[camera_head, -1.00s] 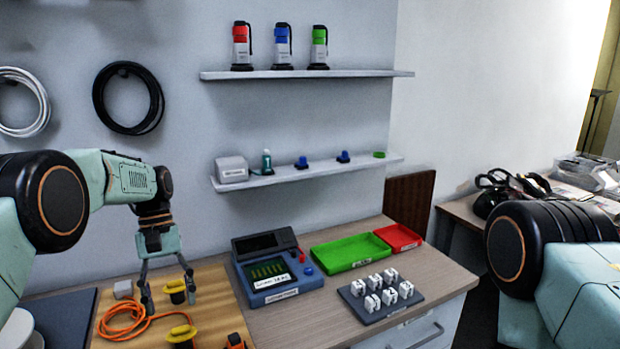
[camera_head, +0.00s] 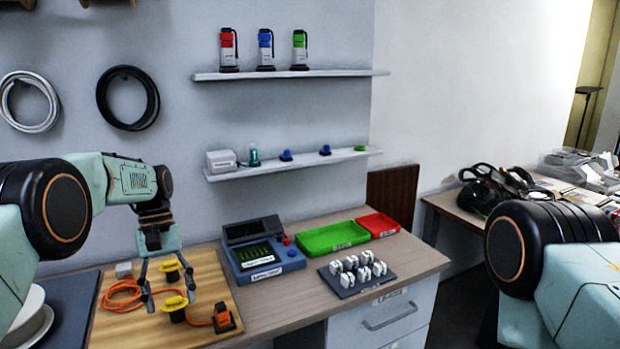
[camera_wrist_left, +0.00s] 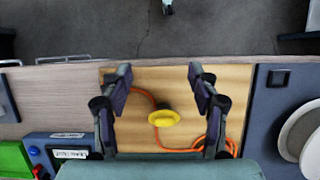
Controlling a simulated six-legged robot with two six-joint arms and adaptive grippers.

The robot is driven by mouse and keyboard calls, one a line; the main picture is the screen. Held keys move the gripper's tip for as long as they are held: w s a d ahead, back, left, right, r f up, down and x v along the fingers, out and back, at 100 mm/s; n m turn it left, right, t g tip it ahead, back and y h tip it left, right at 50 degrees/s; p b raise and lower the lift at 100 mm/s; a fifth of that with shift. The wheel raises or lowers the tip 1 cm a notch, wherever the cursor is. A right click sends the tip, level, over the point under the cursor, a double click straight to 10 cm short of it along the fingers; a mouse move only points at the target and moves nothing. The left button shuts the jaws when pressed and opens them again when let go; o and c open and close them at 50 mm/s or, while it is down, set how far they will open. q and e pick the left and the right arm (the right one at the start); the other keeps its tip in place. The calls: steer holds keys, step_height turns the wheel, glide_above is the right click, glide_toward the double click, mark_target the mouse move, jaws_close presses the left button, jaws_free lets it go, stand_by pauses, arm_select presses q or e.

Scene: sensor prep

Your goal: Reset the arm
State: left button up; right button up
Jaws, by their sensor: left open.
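My left gripper (camera_head: 169,298) hangs fingers-down above the wooden board (camera_head: 110,334) in the head view, open and empty. In the left wrist view its two fingers (camera_wrist_left: 160,82) stand wide apart, with a yellow-topped black piece (camera_wrist_left: 164,118) seen between and below them. In the head view two such yellow-topped pieces show, one near the fingertips (camera_head: 175,304) and one behind (camera_head: 171,264). My right arm (camera_head: 560,260) enters at the right edge; its gripper is out of view.
An orange cable (camera_head: 122,291) with an orange connector (camera_head: 222,316) lies on the board. A blue device (camera_head: 265,265), a green tray (camera_head: 333,237), a red tray (camera_head: 378,225) and a dark rack of white pieces (camera_head: 345,287) stand right of it. Two shelves (camera_head: 290,75) hang behind.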

arm_select(q)
steer(key=s+d+f+m+t+b, duration=0.15)
steer(key=s+f, duration=0.25)
steer(key=f, duration=0.5)
steer(key=s+f+y+b, duration=0.1)
steer(key=s+f+b, duration=0.1)
steer(key=s+f, duration=0.5)
steer(key=s+f+b, duration=0.1)
steer(key=s+f, duration=0.1)
steer(key=f, duration=0.9)
steer(key=s+d+f+m+t+b, duration=0.1)
steer(key=s+f+b, duration=0.1)
steer(key=s+f, duration=0.35)
steer(key=s+d+f+m+b, duration=0.1)
steer(key=s+f, duration=0.1)
steer(key=s, duration=0.6)
steer(key=s+r+m+t+b, duration=0.1)
steer(key=s+b, duration=0.1)
steer(key=s, duration=1.1)
steer(key=shift+s+d+y+b, duration=0.15)
steer(key=shift+d+y+b, duration=0.2)
steer(key=shift+y+b, duration=0.05)
steer(key=shift+t, duration=0.25)
